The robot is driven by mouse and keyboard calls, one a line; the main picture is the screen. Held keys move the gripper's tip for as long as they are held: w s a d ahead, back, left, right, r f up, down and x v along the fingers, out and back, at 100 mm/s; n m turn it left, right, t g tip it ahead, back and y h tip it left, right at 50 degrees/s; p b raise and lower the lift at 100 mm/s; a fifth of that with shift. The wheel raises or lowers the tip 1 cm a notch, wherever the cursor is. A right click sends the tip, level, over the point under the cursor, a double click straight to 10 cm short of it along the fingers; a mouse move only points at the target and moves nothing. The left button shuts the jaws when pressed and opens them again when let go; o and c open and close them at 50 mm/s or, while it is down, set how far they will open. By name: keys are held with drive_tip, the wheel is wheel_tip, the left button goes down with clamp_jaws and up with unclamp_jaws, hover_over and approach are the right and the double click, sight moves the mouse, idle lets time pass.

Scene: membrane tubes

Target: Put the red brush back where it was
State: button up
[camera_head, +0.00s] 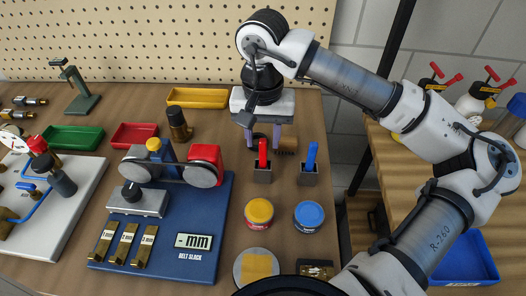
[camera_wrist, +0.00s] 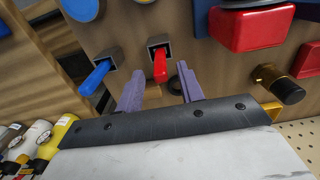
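The red brush (camera_head: 263,152) stands handle up in a small grey square holder (camera_head: 263,176) on the bench. In the wrist view the red brush (camera_wrist: 160,66) sits in its holder beyond my fingertips, in line with the gap between them. The blue brush (camera_head: 311,155) stands in a matching holder (camera_head: 308,179) to the right; it also shows in the wrist view (camera_wrist: 96,75). My gripper (camera_head: 263,142) is open, with its two purple fingers apart and nothing held. It is just behind the red brush and appears not to touch it.
A red-labelled tin (camera_head: 259,211) and a blue-labelled tin (camera_head: 309,216) stand in front of the holders. The blue belt slack board (camera_head: 205,255) lies to the left. A brass and black cylinder (camera_head: 178,124) and a brown roll (camera_head: 289,144) are near my gripper.

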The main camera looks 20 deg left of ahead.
wheel_tip(320, 180, up, 6)
drive_tip(key=shift+r+b, duration=0.1)
drive_tip(key=shift+b, duration=0.2)
